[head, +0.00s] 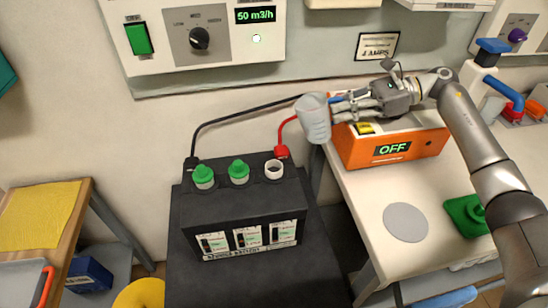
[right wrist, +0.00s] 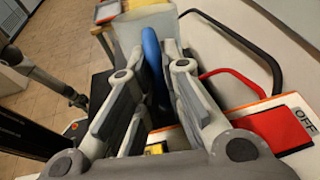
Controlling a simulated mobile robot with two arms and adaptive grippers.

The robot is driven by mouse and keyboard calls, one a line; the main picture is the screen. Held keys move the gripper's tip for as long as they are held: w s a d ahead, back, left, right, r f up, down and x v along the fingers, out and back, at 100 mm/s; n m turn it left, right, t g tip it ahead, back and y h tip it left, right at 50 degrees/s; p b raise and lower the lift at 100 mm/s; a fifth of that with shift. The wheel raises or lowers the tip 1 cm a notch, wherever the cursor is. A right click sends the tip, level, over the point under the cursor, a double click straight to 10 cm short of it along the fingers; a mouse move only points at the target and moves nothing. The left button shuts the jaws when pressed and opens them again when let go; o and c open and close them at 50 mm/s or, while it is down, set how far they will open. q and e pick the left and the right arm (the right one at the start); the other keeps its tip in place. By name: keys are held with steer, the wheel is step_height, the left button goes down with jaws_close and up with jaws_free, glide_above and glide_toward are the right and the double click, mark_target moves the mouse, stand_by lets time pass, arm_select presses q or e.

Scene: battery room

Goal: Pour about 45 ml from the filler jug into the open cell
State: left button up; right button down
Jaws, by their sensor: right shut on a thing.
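The filler jug (head: 314,120) is a pale grey, see-through cup with a blue handle. My right gripper (head: 343,104) is shut on this handle, which also shows between the fingers in the right wrist view (right wrist: 153,62). The jug looks nearly upright, up and to the right of the open cell (head: 274,169) and apart from it. The open cell is an uncapped white-rimmed port on the black battery (head: 243,210). Two other ports wear green caps (head: 203,174) (head: 239,169). The liquid level in the jug cannot be told. My left gripper is not seen.
A red clamp (head: 281,151) with its cable is beside the open cell; a black cable (head: 235,117) arcs behind. An orange charger (head: 392,150) reading OFF stands on the right bench. A grey disc (head: 405,222) and a green object (head: 467,213) lie on the bench.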

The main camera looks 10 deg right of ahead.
mark_target(308, 130)
steer(key=a+f+h+p, duration=0.1)
steer(key=h+p, duration=0.1)
steer(key=p, duration=0.2)
steer(key=a+f+h+p, duration=0.1)
steer(key=a+h+p, duration=0.1)
steer(key=p, duration=0.2)
steer(key=a+f+h+p, duration=0.1)
steer(key=a+f+p, duration=0.1)
steer(key=p, duration=0.3)
steer(key=shift+a+g+h, duration=0.1)
steer(key=shift+g+h, duration=0.2)
steer(key=shift+h, duration=0.1)
steer(key=f+h+p, duration=0.1)
steer(key=f+p, duration=0.1)
steer(key=p, duration=0.1)
steer(key=shift+w+a+n+h, duration=0.1)
steer(key=shift+a+n+h, duration=0.2)
steer(key=shift+a+h, duration=0.1)
steer(key=shift+a+h+p, duration=0.2)
steer(key=shift+h+p, duration=0.2)
steer(key=shift+p, duration=0.45)
steer(key=shift+a+h+p, duration=0.25)
steer(key=shift+h+p, duration=0.15)
steer(key=shift+p, duration=0.6)
steer(key=shift+a+r+h+p, duration=0.25)
steer(key=shift+h+p, duration=0.15)
steer(key=shift+p, duration=0.45)
steer(key=shift+d+f, duration=0.15)
steer(key=shift+d, duration=0.35)
steer(key=shift+p, duration=0.45)
